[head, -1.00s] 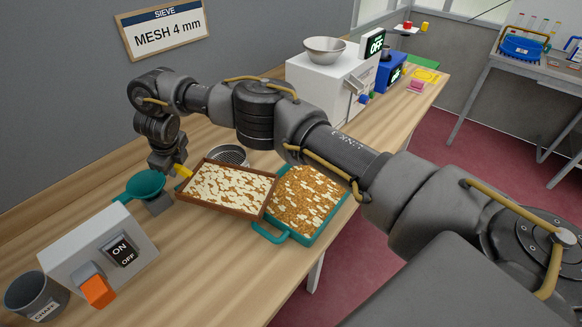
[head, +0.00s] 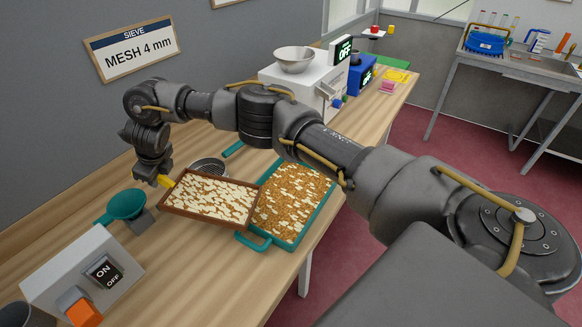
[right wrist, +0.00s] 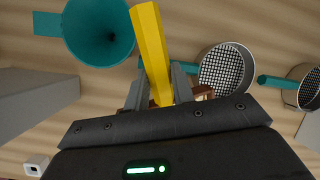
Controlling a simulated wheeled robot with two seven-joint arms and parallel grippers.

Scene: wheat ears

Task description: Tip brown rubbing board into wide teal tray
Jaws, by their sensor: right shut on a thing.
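The brown rubbing board (head: 172,209) is a shallow brown-framed tray, spread with pale and brown wheat bits. It looks about level, with its right edge close to or over the left side of the wide teal tray (head: 325,203). The teal tray is full of golden-brown wheat with pale flecks. My right gripper (head: 163,178) is at the board's far left corner, shut on its yellow handle. The yellow handle (right wrist: 150,45) sits between the fingers in the right wrist view, where only a bit of brown frame shows behind. My left gripper is out of view.
A teal funnel (head: 127,204) and a switch box (head: 75,275) stand left of the board. A round sieve (head: 208,166) with a teal handle is behind it. A white machine with a metal bowl (head: 295,59) stands farther back. My right arm crosses above the table.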

